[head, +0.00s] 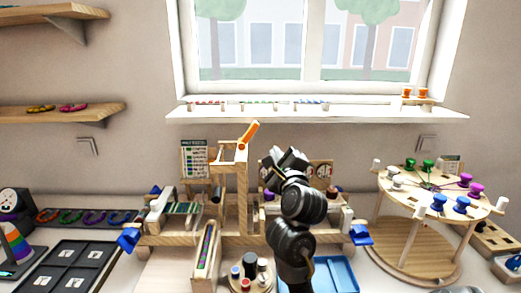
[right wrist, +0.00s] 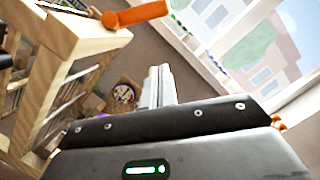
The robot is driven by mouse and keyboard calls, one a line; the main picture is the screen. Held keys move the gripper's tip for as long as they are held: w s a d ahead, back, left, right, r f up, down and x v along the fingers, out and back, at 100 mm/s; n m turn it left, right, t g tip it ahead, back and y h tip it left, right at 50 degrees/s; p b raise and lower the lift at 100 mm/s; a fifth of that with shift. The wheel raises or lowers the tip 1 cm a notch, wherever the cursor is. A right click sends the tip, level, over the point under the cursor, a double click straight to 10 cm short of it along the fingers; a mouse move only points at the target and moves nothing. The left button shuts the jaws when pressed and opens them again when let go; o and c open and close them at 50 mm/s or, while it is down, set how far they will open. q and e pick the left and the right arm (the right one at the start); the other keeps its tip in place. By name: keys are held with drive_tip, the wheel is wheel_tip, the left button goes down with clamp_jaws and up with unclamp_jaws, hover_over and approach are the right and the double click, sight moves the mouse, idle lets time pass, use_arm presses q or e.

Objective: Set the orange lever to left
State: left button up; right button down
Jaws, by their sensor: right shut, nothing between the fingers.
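The orange lever (head: 249,133) sits on top of a wooden post frame (head: 242,190) at the middle of the bench. In the head view it leans up and to the right. In the right wrist view the lever (right wrist: 138,15) shows at the top, on the corner of the pale wooden frame (right wrist: 75,40). My right gripper (head: 288,157) is to the right of the lever and a little lower in the head view, apart from it. Its fingers (right wrist: 158,85) are together and empty. My left gripper is not in view.
A round wooden table with coloured pegs (head: 408,190) stands at the right. A blue tray (head: 335,272) lies in front, partly hidden by my arm. A black tray (head: 65,268) is at the left. A window sill (head: 330,110) runs behind.

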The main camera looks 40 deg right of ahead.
sight(249, 135)
drive_tip(key=w+r+p, duration=0.3)
drive_tip(key=w, duration=0.3)
drive_tip(key=shift+w, duration=0.2)
drive_tip(key=shift+a+r, duration=0.1)
drive_tip(key=shift+a, duration=0.1)
